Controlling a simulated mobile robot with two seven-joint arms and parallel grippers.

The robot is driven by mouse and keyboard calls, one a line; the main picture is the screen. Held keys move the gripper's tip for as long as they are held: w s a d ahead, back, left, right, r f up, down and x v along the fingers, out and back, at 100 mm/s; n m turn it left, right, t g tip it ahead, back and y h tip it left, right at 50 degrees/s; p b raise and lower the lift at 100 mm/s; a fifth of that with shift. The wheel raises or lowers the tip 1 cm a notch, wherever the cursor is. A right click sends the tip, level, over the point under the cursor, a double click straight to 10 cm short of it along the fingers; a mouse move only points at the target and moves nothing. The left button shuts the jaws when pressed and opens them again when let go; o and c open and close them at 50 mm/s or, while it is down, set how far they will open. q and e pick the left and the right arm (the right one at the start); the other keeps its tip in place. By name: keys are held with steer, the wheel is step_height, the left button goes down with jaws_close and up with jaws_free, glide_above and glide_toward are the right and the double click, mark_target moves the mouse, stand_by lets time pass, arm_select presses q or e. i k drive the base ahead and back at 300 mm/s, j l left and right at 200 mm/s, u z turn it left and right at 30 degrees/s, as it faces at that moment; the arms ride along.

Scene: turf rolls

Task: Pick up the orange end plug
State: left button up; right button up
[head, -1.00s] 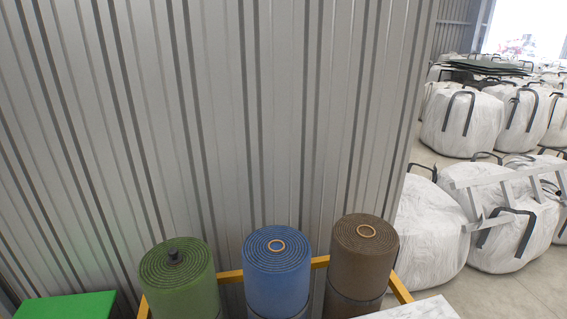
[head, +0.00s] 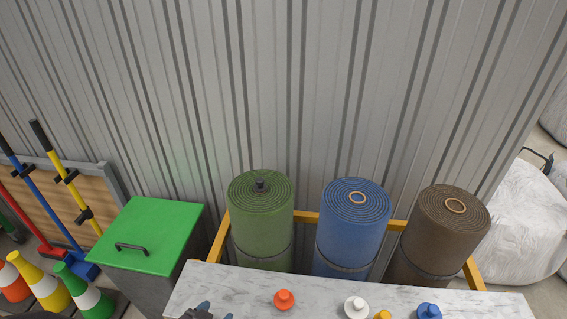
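The orange end plug (head: 284,299) sits on the marble-look table top (head: 250,284), near the lower middle of the head view. It is a round disc with a smaller raised knob on top. A dark part of what looks like my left gripper (head: 203,312) just enters at the bottom edge, left of the orange plug and apart from it. Its fingers are mostly cut off, so its opening cannot be told. My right gripper is not in view.
A white plug (head: 355,307), a yellow plug (head: 383,315) and a blue plug (head: 429,311) stand right of the orange one. Behind the table, green (head: 262,225), blue (head: 350,235) and brown (head: 440,235) turf rolls stand in a yellow frame (head: 305,217). A green-lidded bin (head: 150,235) stands left.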

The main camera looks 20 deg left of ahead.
mark_target(284, 299)
steer(key=k+j+u, duration=0.1)
steer(key=j, duration=0.55)
steer(key=k+j+u, duration=0.1)
steer(key=j, duration=0.55)
steer(key=k+j+u, duration=0.1)
steer(key=j, duration=0.6)
